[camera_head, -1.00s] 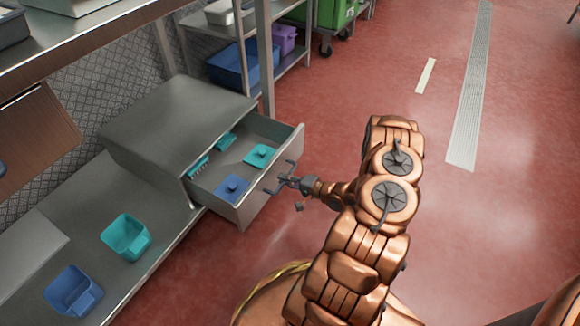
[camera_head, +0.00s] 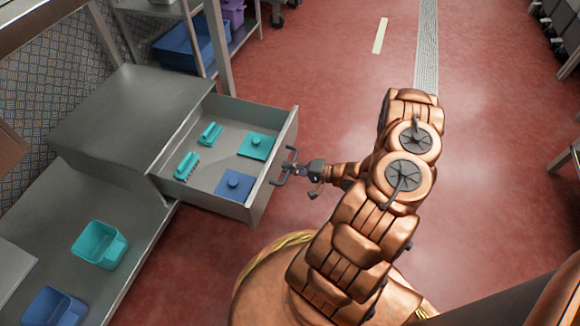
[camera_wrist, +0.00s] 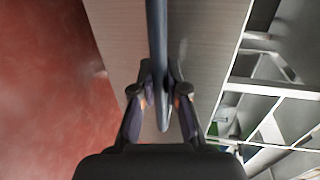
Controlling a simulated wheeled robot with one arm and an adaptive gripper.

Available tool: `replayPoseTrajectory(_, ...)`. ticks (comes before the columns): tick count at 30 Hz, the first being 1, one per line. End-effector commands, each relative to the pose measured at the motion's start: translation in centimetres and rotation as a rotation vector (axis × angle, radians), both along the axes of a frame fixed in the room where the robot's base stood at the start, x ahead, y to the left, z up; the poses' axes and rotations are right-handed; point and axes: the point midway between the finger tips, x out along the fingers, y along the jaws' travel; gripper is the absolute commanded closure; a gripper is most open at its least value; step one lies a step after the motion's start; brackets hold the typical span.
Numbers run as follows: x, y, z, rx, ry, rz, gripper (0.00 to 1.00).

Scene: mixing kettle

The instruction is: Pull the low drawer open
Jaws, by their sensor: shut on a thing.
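The low drawer (camera_head: 262,197) is a grey metal drawer in the steel cabinet (camera_head: 135,115), and it stands well out of it. Inside lie two teal brushes (camera_head: 187,165), a teal lid (camera_head: 256,146) and a blue lid (camera_head: 234,184). My gripper (camera_head: 298,171) is at the drawer's front, shut on its dark bar handle (camera_head: 279,181). In the wrist view the handle (camera_wrist: 157,50) runs between the two fingers (camera_wrist: 160,100), in front of the drawer's front panel (camera_wrist: 205,50).
A teal bin (camera_head: 100,244) and a blue bin (camera_head: 55,306) stand on the steel shelf left of the drawer. A rack with a blue tub (camera_head: 190,45) is behind. The red floor (camera_head: 340,90) right of the drawer is open.

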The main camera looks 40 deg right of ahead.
Motion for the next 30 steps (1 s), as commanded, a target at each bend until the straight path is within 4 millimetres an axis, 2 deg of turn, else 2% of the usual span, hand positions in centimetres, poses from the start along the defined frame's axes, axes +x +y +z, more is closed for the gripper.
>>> replayPoseTrajectory(4,0.0,0.0,0.0,0.0,0.001,0.001,1.0)
replayPoseTrajectory(5,-0.1,0.0,0.0,-0.001,0.001,0.0,0.85)
replayPoseTrajectory(12,0.0,-0.1,0.0,0.0,0.0,-0.001,0.61)
replayPoseTrajectory(23,-0.2,-0.2,0.0,0.0,0.0,-0.002,0.61)
replayPoseTrajectory(30,-2.4,-1.6,0.6,-0.002,-0.001,-0.006,0.61)
